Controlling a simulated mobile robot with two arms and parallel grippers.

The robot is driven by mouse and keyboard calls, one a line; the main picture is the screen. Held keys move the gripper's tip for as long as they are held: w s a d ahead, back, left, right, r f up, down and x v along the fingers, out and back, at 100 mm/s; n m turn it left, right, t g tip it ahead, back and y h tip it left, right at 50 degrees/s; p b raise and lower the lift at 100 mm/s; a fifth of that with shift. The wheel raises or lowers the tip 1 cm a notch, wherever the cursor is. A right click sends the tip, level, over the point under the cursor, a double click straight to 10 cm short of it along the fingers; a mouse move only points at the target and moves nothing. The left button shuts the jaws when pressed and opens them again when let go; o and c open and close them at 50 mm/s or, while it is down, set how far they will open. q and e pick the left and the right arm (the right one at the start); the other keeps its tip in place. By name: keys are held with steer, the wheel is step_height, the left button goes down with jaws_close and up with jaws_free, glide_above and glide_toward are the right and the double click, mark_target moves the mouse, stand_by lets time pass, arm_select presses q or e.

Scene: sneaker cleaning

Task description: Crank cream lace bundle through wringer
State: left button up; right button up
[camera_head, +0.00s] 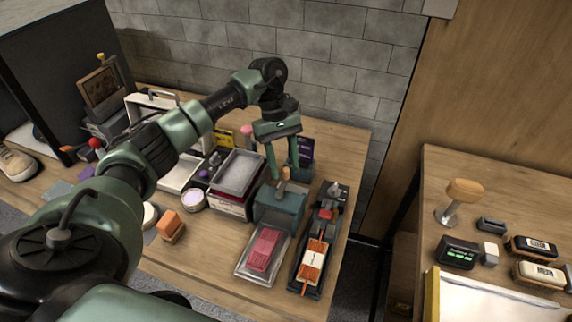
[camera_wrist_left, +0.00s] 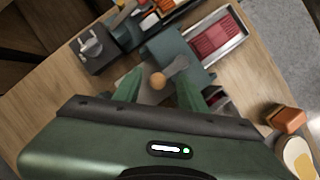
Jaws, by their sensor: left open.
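The teal wringer (camera_head: 279,207) stands near the table's front right, and it also shows in the left wrist view (camera_wrist_left: 168,45). Its crank has a round wooden knob (camera_head: 286,174) on top; in the left wrist view the knob (camera_wrist_left: 157,81) lies between my fingers with gaps on both sides. My left gripper (camera_head: 284,178) is open around the knob from above. A shallow metal tray (camera_head: 244,274) in front of the wringer holds a ribbed pink-red bundle (camera_head: 263,248). I cannot make out a cream lace bundle. My right gripper is not in view.
A dark rack with an orange-and-cream block (camera_head: 314,260) stands right of the tray. Left of the wringer are a grey bin (camera_head: 238,172), a round tin (camera_head: 192,200) and an orange brush (camera_head: 171,225). A second table (camera_head: 500,190) stands right, beyond a gap.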

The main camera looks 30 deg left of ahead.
arm_select(q)
steer(key=shift+d+f, duration=0.2)
steer(key=shift+f, duration=0.5)
steer(key=shift+d+f, duration=0.1)
steer(key=c, duration=0.9)
jaws_close()
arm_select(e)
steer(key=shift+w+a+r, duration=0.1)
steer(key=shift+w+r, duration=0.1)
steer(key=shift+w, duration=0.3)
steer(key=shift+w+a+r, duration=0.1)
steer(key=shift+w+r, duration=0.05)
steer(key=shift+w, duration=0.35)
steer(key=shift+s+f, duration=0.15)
